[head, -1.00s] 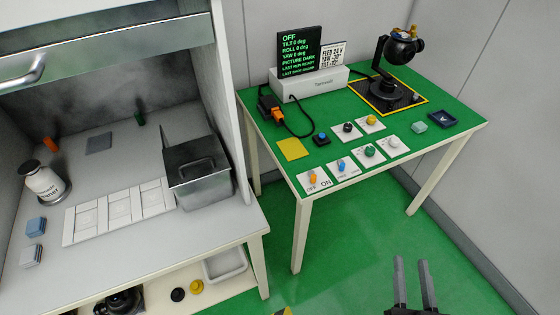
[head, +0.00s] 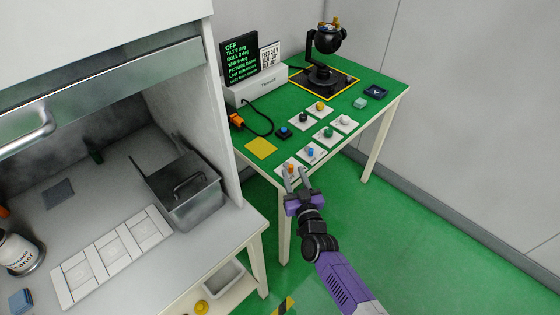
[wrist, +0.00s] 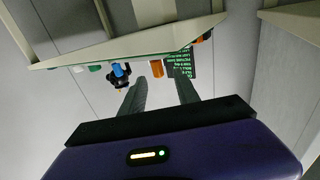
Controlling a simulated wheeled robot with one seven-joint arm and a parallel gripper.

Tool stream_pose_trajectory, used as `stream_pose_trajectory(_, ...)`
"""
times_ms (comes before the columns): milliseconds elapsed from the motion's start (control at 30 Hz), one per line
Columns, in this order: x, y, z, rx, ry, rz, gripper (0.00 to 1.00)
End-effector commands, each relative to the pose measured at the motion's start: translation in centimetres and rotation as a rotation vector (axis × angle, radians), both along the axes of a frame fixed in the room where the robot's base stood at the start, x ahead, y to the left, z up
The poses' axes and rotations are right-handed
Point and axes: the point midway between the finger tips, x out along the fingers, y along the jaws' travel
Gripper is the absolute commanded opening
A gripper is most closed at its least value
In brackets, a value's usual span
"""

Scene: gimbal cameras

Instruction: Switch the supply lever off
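The supply lever (head: 291,168) is a small orange handle on a white plate at the front left corner of the green table. Its plate is mostly covered by my gripper in the head view, and I cannot tell which way the lever is set. My gripper (head: 294,169) is open at the table's front edge, with its two grey fingers around or just before the lever. In the tilted wrist view the orange lever (wrist: 157,68) shows between the fingers, a little beyond the tips; contact is not visible. My gripper (wrist: 160,90) is empty there.
A blue lever (head: 310,152) stands just right of the supply lever, with several knobs behind. A black screen (head: 239,60) reads OFF on its top line. A gimbal camera (head: 328,45) stands at the back. The grey bench (head: 250,232) is to the left.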

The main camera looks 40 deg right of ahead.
Motion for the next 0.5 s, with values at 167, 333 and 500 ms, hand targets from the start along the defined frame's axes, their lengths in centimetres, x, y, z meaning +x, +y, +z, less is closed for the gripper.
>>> stream_pose_trajectory(167, 2.4, -1.3, 0.0, -0.001, -0.003, 0.000, 0.38)
stream_pose_trajectory(333, 4.6, -2.5, 0.0, 0.000, -0.004, 0.000, 0.38)
stream_pose_trajectory(500, 5.9, -3.3, 0.0, 0.000, -0.001, 0.000, 0.38)
